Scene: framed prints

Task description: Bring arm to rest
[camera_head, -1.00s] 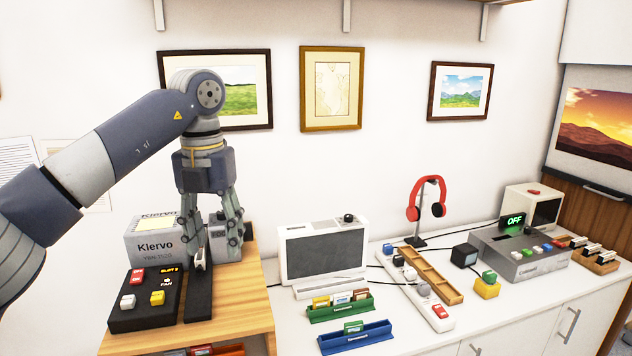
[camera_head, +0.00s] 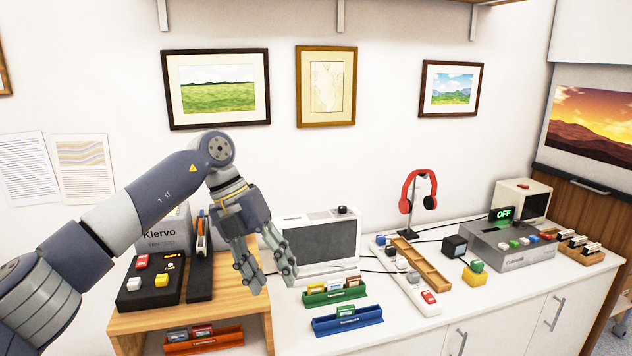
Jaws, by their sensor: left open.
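My left gripper (camera_head: 268,282) is open and empty. Its fingers point down and to the right, near the right edge of the wooden stand (camera_head: 233,300) and in front of the left end of the white device with a dark screen (camera_head: 305,240). My left arm (camera_head: 150,208) reaches in from the left, passing in front of the grey Klervo box (camera_head: 160,238). The right gripper is not in view.
A black button panel (camera_head: 150,284) and a black upright holder (camera_head: 199,278) stand on the wooden stand. Green (camera_head: 336,296) and blue (camera_head: 347,320) trays lie right of the gripper. Red headphones (camera_head: 406,190) hang farther right. The wall above is clear between framed prints.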

